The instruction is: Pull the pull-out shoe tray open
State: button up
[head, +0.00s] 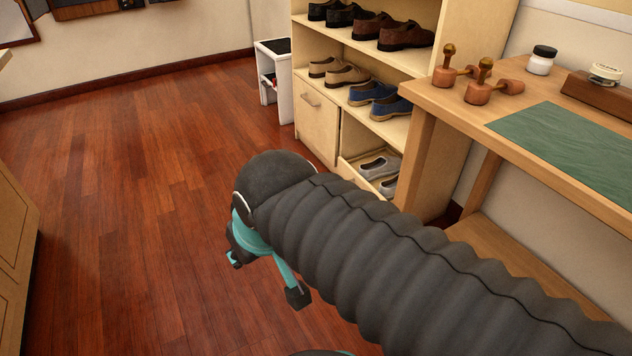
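The pull-out shoe tray (347,170) is at the bottom of the pale wooden shoe shelf, with light grey shoes (380,166) in it. My dark ribbed arm hides its lower front, so I cannot tell how far out it stands. My gripper (266,278), with teal fingers and dark tips, is above the floor in front of and to the left of the tray. Its fingers are spread apart with nothing visible between them. It is apart from the tray, and part of it is hidden behind my arm.
A cabinet door (317,122) with a handle is left of the tray. A white stand (273,82) is beside the shelf. A workbench (450,103) with wooden shoe trees (480,88) is at the right. The wooden floor (130,190) at the left is clear.

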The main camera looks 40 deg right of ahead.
aim_at(349, 169)
jog(key=z, duration=0.35)
jog(key=i, duration=1.35)
jog(key=z, duration=0.7)
